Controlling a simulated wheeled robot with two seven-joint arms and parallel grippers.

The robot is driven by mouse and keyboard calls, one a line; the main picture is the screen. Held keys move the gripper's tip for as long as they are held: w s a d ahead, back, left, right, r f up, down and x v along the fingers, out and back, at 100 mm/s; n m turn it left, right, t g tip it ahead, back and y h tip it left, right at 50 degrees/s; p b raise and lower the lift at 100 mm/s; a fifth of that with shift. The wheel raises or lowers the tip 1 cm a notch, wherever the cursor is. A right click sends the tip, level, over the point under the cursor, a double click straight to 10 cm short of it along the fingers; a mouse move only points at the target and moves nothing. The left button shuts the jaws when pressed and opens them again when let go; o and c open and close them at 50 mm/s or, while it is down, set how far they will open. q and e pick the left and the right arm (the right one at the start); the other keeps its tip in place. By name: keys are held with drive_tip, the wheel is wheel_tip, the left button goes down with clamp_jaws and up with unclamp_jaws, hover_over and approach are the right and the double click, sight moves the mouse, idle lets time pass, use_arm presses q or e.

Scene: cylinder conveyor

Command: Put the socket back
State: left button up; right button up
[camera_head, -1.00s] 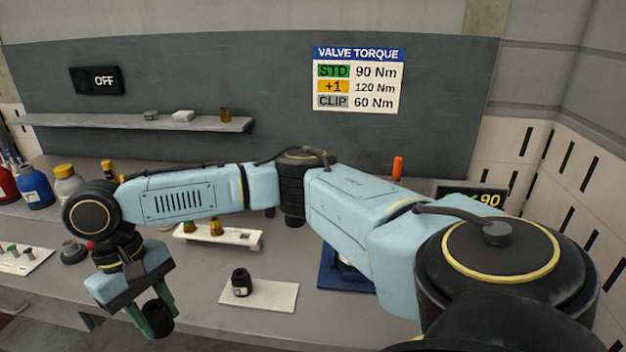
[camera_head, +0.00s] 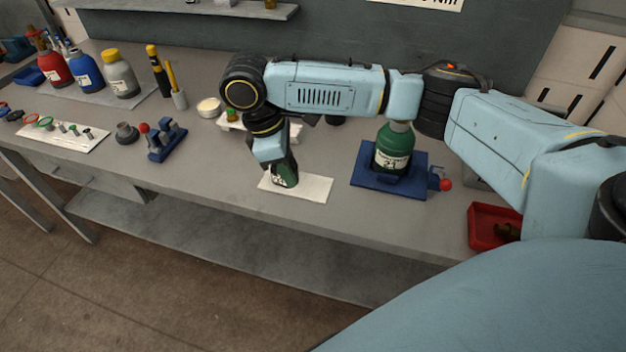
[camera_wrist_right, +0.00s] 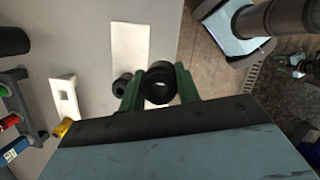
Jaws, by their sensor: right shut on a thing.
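My right gripper (camera_head: 286,178) comes in from above, over the left part of a white pad (camera_head: 316,189) near the bench's front edge. In the right wrist view its green fingers are shut on a black, hollow, round socket (camera_wrist_right: 160,86). A second, smaller-looking black socket (camera_wrist_right: 121,88) is beside the left finger, close to the pad's end. In the head view the fingers and wrist largely hide the sockets. A white rail (camera_wrist_right: 62,92) lies to the left in the wrist view. My left gripper is not in view.
A green bottle (camera_head: 393,148) stands on a blue base (camera_head: 407,188) right of the pad. A red tray (camera_head: 484,218) is farther right. A blue holder with a red knob (camera_head: 168,142) and several bottles stand left. The front bench edge is close.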

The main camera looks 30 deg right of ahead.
drive_tip(key=n, duration=0.3)
drive_tip(key=d+n+t+p, duration=0.1)
drive_tip(key=shift+w, duration=0.35)
drive_tip(key=w+d+n+t+y+p, duration=0.2)
drive_tip(key=d+n+t+p, duration=0.3)
drive_tip(key=n, duration=1.2)
drive_tip(key=shift+n+g, duration=0.4)
drive_tip(key=shift+g, duration=0.2)
drive_tip(key=f, duration=0.3)
drive_tip(key=d+f+b, duration=0.1)
drive_tip(key=f, duration=0.2)
drive_tip(key=f+b, duration=0.1)
drive_tip(key=f, duration=0.2)
drive_tip(key=shift+w+d+f, duration=0.1)
drive_tip(key=shift+w+d, duration=0.1)
drive_tip(key=o, duration=1.1)
drive_tip(key=shift+f, duration=0.15)
